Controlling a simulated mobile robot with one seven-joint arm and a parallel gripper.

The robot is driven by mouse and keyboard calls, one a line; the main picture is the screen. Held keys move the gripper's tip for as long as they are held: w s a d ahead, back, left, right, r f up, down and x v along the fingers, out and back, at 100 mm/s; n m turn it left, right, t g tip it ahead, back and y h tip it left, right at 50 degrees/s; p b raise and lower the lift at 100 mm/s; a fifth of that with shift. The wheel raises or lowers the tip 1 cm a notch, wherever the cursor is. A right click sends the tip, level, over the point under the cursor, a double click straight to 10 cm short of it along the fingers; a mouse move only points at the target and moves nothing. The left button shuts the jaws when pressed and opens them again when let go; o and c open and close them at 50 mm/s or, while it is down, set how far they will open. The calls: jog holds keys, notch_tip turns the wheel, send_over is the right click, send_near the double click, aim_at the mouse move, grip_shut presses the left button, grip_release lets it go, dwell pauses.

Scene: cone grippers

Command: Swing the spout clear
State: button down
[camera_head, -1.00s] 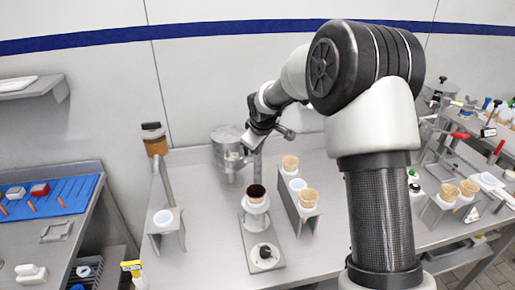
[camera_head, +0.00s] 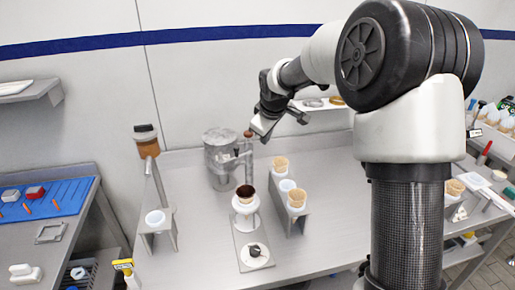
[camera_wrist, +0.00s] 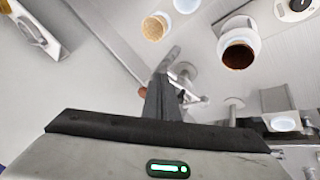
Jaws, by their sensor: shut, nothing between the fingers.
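The spout is a grey metal pipe (camera_head: 249,155) with a reddish-brown knob (camera_head: 248,134) on top. It stands at the right side of a grey metal tank (camera_head: 215,160), behind a white cone holder (camera_head: 246,205) with dark brown contents (camera_head: 245,191). My gripper (camera_head: 259,132) is shut and empty, just above and right of the knob; contact cannot be told. In the wrist view my fingers (camera_wrist: 162,100) show shut, with the brown knob (camera_wrist: 142,92) partly showing beside them. The cone holder (camera_wrist: 238,50) is at the upper right there.
A rack (camera_head: 289,212) with tan cones (camera_head: 297,197) stands to the right of the cone holder. A slanted stand (camera_head: 157,190) with a brown-topped container (camera_head: 147,146) is at the left. The wall is close behind. The front of the steel bench is mostly clear.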

jog(key=r, duration=0.1)
jog(key=d, duration=0.1)
jog(key=r, duration=0.1)
jog(key=shift+s+d+r, duration=0.25)
jog(key=shift+r, duration=0.05)
